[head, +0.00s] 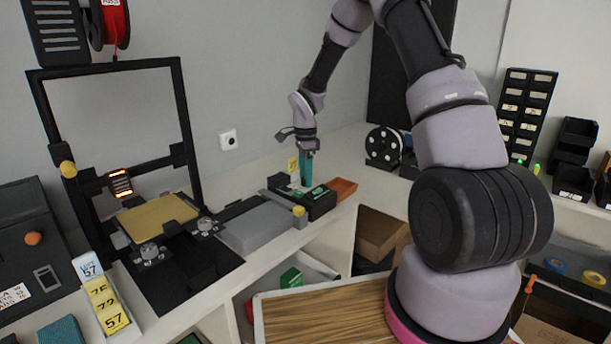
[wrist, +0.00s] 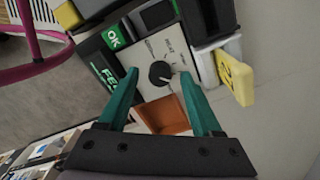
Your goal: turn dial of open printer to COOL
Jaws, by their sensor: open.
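The open printer's black frame (head: 112,68) stands at the left in the head view, with a yellow bed (head: 158,215). Its dark control box (head: 306,200) sits to the right on the counter. In the wrist view the black round dial (wrist: 160,73) is on a pale panel (wrist: 158,50) with small labels I cannot read surely. A small light mark shows at the dial's right side. My gripper (head: 307,168) points down over the control box. In the wrist view my gripper (wrist: 159,77) is open, its teal fingertips either side of the dial, apart from it.
An orange tray (head: 343,188) lies right of the control box. A yellow tag (wrist: 236,78) is close by the right finger. A reel (head: 384,146) stands further right. Number tags (head: 104,300) stand at the front left. A wooden board (head: 322,318) is in front.

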